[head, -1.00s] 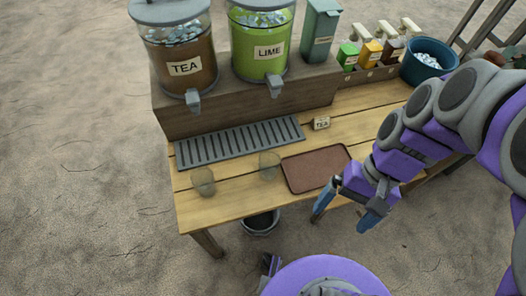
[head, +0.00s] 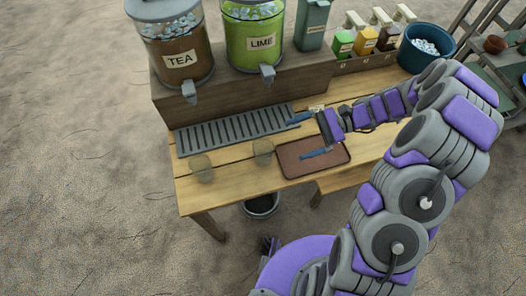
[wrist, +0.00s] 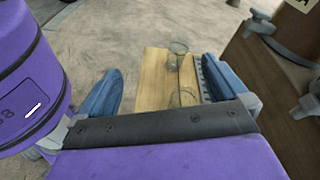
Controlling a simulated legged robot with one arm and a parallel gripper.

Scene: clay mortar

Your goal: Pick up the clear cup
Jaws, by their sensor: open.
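Two clear cups stand on the wooden table. One clear cup (head: 201,168) is near the table's left end, and the other clear cup (head: 263,153) is between it and the brown tray (head: 292,170). My gripper (head: 304,136) is open and empty above the tray, to the right of both cups, with its blue fingers pointing left. In the wrist view my gripper (wrist: 172,95) has its fingers wide apart. The nearer cup (wrist: 184,97) and the farther cup (wrist: 178,48) show between them, towards the right finger.
A slotted drip grate (head: 225,130) lies behind the cups. Behind it, a wooden riser carries the tea dispenser (head: 175,60) and lime dispenser (head: 254,43), whose taps stick out forward. A blue tub (head: 426,50) stands at the back right. The table's front left is clear.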

